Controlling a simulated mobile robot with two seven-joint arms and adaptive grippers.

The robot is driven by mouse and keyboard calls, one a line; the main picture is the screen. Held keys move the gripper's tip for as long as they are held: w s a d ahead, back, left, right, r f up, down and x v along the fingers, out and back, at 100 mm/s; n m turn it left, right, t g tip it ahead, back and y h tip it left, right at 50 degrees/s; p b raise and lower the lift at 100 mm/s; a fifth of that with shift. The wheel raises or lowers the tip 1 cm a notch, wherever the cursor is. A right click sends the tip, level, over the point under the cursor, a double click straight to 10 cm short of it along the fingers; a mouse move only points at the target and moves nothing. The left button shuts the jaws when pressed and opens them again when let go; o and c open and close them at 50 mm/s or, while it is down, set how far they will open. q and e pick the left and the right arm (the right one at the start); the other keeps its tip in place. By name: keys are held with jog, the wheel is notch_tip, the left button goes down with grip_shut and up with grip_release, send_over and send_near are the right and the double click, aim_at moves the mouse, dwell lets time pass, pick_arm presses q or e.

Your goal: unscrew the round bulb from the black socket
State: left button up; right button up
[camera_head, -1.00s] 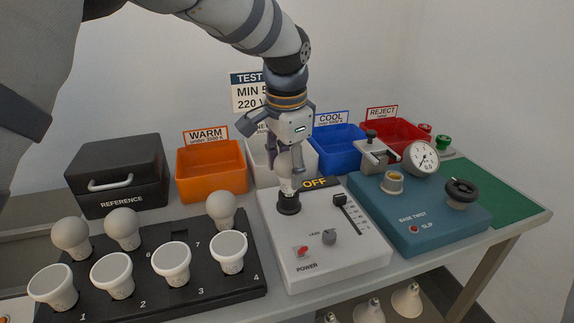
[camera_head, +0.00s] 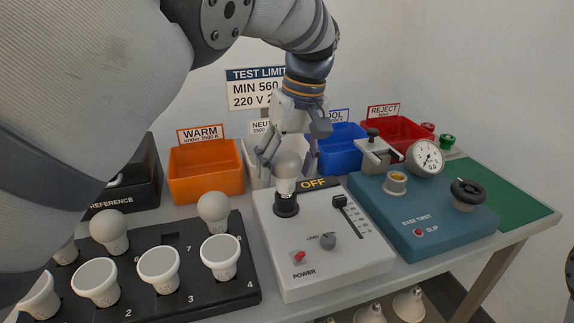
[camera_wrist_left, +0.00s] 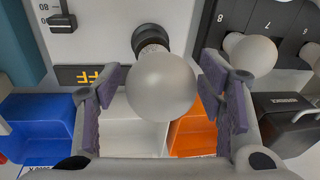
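The round bulb (camera_head: 287,166) is frosted and white. It stands upright in the black socket (camera_head: 286,208) on the white test box, its base in the socket. My left gripper (camera_head: 287,162) is above and around the bulb, with its fingers spread apart. In the left wrist view the bulb (camera_wrist_left: 161,87) lies between the two open fingers (camera_wrist_left: 163,92), with no clear grip on it. The black socket (camera_wrist_left: 150,38) shows behind the bulb there.
A black bulb rack (camera_head: 205,296) is at left, a teal twist tester (camera_head: 440,232) at right. Orange (camera_head: 206,172), white, blue (camera_head: 342,148) and red bins stand behind.

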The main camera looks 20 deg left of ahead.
pick_arm(q)
jog(key=shift+r+m, duration=0.25)
jog(key=shift+m, duration=0.05)
jog(key=m+p, duration=0.1)
jog(key=m, duration=0.1)
jog(key=r+m+t+p, duration=0.1)
jog(key=m, duration=0.2)
jog(key=shift+a+m, duration=0.15)
jog(key=shift+m, duration=0.15)
jog(key=m, duration=0.2)
jog(key=shift+f+m+t+h, duration=0.3)
jog(key=shift+f, duration=0.1)
jog(key=m, duration=0.3)
jog(key=shift+a+f, duration=0.1)
jog(key=shift+f, duration=0.05)
jog(key=m, duration=0.3)
jog(key=shift+f+h, duration=0.1)
jog(key=shift+h, duration=0.3)
jog(key=m+h, duration=0.1)
jog(key=m, duration=0.4)
jog(key=shift+w+a+t, duration=0.1)
jog(key=shift+t, duration=0.2)
jog(key=m, duration=0.3)
pick_arm(e)
jog(key=shift+w+r+t, duration=0.6)
jog(key=shift+w+r, duration=0.55)
jog(key=shift+w, duration=0.05)
